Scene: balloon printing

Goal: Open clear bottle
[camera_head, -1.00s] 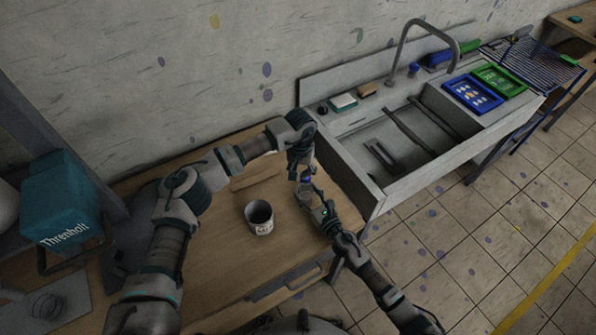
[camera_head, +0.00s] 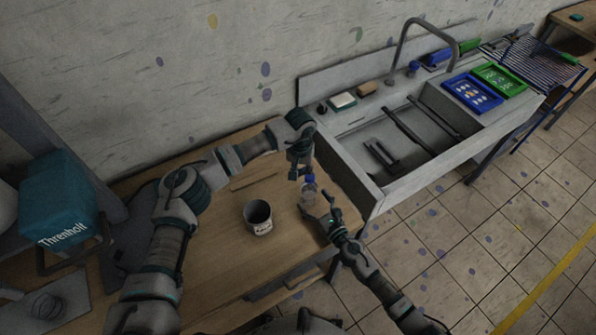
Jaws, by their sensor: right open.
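A clear bottle (camera_head: 308,196) with a blue cap (camera_head: 309,180) stands upright near the right end of the wooden table. My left gripper (camera_head: 300,173) points down from above, close beside the blue cap. Whether it touches the cap, and whether its fingers are open or shut, is too small to tell. My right gripper (camera_head: 322,212) is open at the near right side of the bottle, its fingers spread and apparently not holding it. Part of the lower bottle is hard to make out beside the fingers.
A grey mug (camera_head: 259,226) stands left of the bottle on the wooden table (camera_head: 215,268). A sink (camera_head: 364,188) with a tap (camera_head: 405,45) adjoins the table's right end. A teal machine (camera_head: 62,205) stands at the left. Bare tabletop lies around the mug.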

